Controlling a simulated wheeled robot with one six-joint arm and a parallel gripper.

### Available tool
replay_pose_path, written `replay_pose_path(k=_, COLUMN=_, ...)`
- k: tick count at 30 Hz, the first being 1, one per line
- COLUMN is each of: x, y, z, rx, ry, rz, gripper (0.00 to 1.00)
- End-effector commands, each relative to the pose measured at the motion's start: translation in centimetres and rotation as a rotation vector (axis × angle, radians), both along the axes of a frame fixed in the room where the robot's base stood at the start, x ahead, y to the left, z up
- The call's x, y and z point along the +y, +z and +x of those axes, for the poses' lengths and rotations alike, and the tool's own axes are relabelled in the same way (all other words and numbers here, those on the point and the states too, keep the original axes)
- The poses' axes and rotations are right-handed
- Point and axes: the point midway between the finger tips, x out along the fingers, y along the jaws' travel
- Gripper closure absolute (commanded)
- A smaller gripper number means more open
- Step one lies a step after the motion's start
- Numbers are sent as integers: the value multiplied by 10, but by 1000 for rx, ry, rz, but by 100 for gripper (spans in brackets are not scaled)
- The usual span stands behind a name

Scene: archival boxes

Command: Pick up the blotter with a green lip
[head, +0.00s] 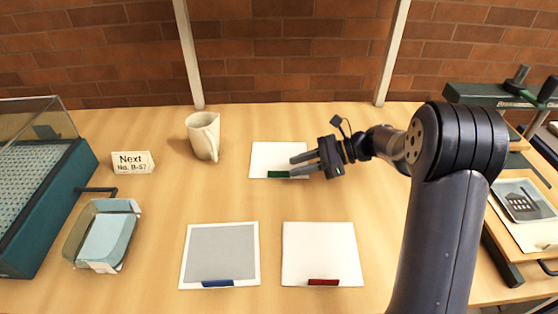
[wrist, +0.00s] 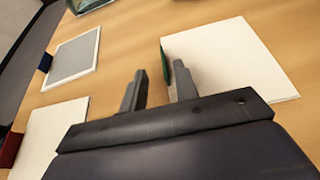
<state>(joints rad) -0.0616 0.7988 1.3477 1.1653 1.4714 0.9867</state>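The blotter with a green lip (head: 265,157) is a white sheet lying flat at the back middle of the table, with its green lip (head: 279,175) along the front edge. It also shows at the right of the wrist view (wrist: 235,60), its lip (wrist: 165,62) on its left side. My gripper (head: 291,166) is over the right front part of this blotter. In the wrist view my gripper (wrist: 159,68) has its fingers apart, with nothing clasped. The lip appears close to the right finger, partly hidden by it. I cannot tell whether they touch.
A grey blotter with a blue lip (head: 221,255) and a white blotter with a red lip (head: 320,250) lie in front. A mug (head: 203,135), a sign (head: 133,162) and a glass tray (head: 103,235) stand left. A teal box (head: 40,190) stands far left. Equipment stands right.

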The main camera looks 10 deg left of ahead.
Motion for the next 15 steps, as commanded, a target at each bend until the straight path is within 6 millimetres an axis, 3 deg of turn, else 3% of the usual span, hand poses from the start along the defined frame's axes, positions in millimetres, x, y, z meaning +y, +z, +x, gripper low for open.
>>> replay_pose_path(k=9, x=38, y=-22, z=-8, rx=2, ry=4, rz=1, gripper=71)
replay_pose_path(k=15, x=41, y=-23, z=-9, rx=1, ry=1, rz=1, gripper=71)
